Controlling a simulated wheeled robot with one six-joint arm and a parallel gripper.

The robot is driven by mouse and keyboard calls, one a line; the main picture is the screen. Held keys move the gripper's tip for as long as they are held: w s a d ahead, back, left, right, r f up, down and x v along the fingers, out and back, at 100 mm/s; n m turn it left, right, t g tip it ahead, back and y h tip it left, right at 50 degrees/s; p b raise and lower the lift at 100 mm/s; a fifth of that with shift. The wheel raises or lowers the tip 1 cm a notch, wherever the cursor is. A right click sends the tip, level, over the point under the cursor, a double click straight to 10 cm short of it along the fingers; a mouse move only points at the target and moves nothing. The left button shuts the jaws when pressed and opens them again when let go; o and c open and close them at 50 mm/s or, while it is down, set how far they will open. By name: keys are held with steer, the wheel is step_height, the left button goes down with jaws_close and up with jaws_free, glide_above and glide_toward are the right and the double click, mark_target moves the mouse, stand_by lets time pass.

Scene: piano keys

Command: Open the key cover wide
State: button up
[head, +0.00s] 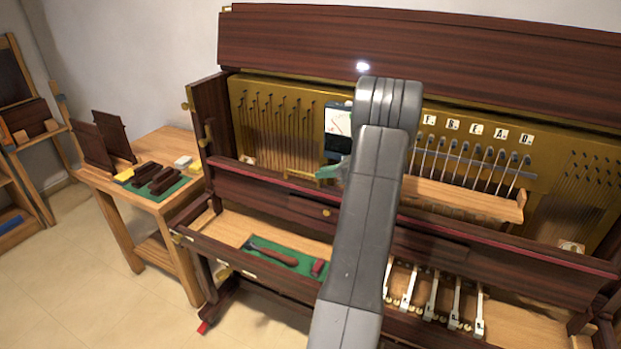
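The key cover (275,200) looks to be the long dark wooden board with a small brass knob, running across the piano above the key bed. A red strip lines its upper edge. It stands tilted up, and the tuning parts show behind it. My grey arm crosses in front of its middle and hides part of it. My gripper (332,171) is near the upper edge of the board, left of my arm. Only a small greenish tip shows there, so I cannot see both fingers or whether it touches the board.
The key bed (225,225) holds a green cloth (305,269) with a wooden-handled tool (275,256). Several white key parts (432,297) lie to the right. A side table (148,208) with dark blocks stands left. Bare floor (70,290) shows at lower left.

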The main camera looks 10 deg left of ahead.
mark_target(304, 184)
steer(key=v, duration=0.6)
steer(key=shift+b, duration=0.35)
steer(key=shift+a, duration=0.1)
steer(key=p+x, duration=0.2)
steer(key=x, duration=1.2)
steer(key=shift+p, duration=0.4)
